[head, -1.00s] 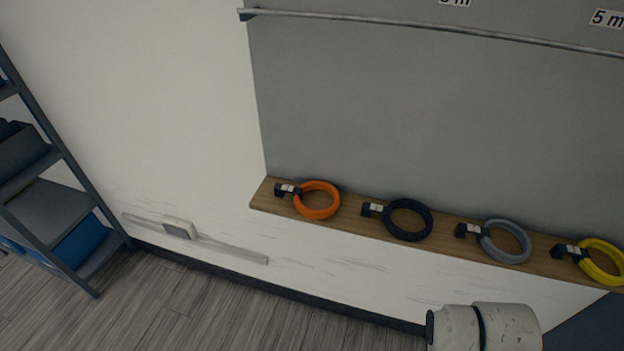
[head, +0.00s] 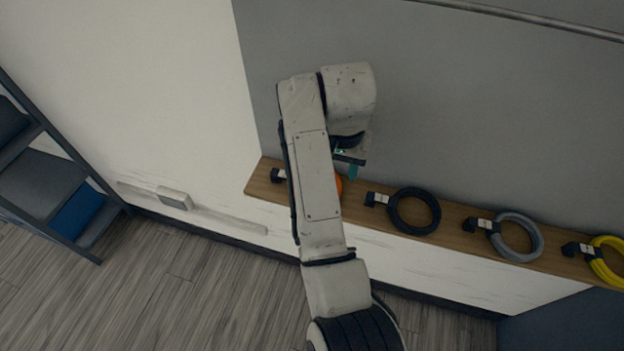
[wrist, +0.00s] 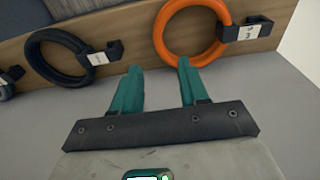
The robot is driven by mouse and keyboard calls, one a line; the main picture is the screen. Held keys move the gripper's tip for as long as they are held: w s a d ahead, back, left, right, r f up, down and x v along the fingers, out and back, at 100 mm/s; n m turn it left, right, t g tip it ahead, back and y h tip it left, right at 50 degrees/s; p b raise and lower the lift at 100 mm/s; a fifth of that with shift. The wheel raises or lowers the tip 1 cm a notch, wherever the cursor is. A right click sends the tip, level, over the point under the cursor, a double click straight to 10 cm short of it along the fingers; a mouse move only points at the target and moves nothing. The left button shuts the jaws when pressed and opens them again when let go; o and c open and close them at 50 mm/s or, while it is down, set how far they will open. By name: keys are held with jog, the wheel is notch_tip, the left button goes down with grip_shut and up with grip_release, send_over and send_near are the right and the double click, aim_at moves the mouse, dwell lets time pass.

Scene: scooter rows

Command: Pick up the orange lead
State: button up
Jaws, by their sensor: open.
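The orange lead (wrist: 170,48) is a coiled ring with a black plug that carries a white label. It lies on the wooden shelf at its left end. In the head view my arm hides most of it, and only a small orange edge (head: 339,186) and its plug show. My gripper (wrist: 159,66) is open, its two teal fingers apart with nothing between them. In the wrist view the fingertips point at the near edge of the orange ring, with the right one close to it or overlapping it. I cannot tell whether they touch.
The wooden shelf (head: 459,215) runs along the grey wall panel. A black lead (head: 415,228), a grey lead (head: 541,240) and a yellow lead (head: 600,268) lie to the right of the orange one. A metal rack (head: 40,185) stands at the left.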

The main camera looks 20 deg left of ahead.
jog(key=shift+w+f, duration=0.2)
jog(key=shift+f, duration=1.05)
jog(key=shift+f+p, duration=0.5)
jog(key=shift+f, duration=2.1)
jog(key=shift+c, duration=0.4)
grip_shut()
